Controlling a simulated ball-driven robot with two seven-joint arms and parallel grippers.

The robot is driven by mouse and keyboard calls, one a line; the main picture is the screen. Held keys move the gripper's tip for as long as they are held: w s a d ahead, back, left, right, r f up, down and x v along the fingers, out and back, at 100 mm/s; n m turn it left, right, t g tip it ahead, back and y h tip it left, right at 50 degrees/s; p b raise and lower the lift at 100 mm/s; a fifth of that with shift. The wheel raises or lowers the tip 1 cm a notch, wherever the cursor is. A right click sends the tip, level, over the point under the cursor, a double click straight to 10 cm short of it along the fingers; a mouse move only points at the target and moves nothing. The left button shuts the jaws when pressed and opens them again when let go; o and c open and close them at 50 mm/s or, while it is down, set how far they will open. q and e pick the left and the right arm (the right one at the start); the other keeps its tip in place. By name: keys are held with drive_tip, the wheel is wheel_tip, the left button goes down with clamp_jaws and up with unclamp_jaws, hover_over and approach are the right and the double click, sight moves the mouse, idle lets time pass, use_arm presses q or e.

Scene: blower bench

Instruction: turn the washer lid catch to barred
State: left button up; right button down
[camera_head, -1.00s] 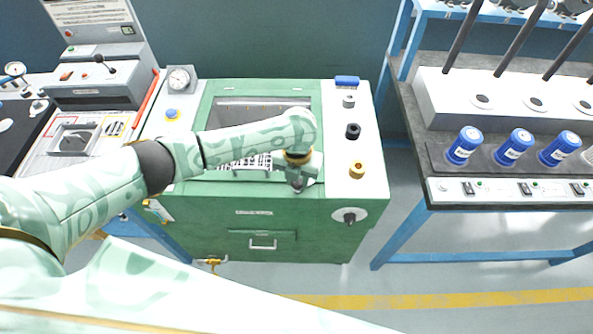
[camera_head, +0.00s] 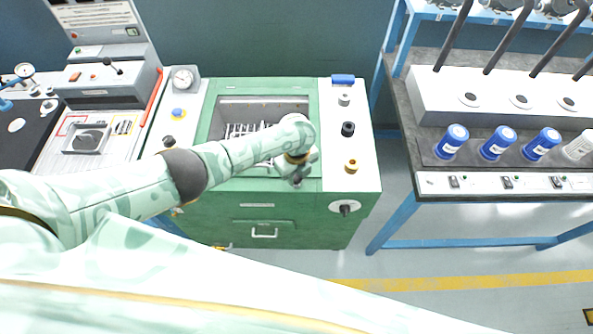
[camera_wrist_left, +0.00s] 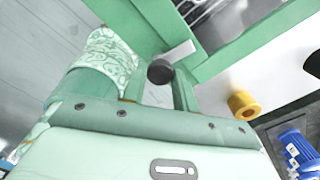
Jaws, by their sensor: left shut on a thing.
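The washer is the green machine (camera_head: 300,225) with an open top well (camera_head: 262,106) in the head view. My left gripper (camera_head: 298,176) is at the front rim of the well, near its right corner. The wrist view shows its fingers closed around a round black knob (camera_wrist_left: 160,73) with a pale bar (camera_wrist_left: 180,51) beside it. I take this knob and bar as the lid catch. My gripper and forearm hide the catch in the head view, and I cannot tell its exact angle. My right gripper is not in view.
A bench with blue canisters (camera_head: 497,143) stands at the right, across a floor gap.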

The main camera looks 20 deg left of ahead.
sight(297, 177)
use_arm(q)
drive_tip(key=shift+n+p, duration=0.3)
drive_tip(key=shift+n, duration=0.5)
drive_tip(key=o, duration=1)
wheel_tip(297, 177, up, 16)
drive_tip(key=p, duration=0.7)
drive_tip(key=shift+r, duration=0.15)
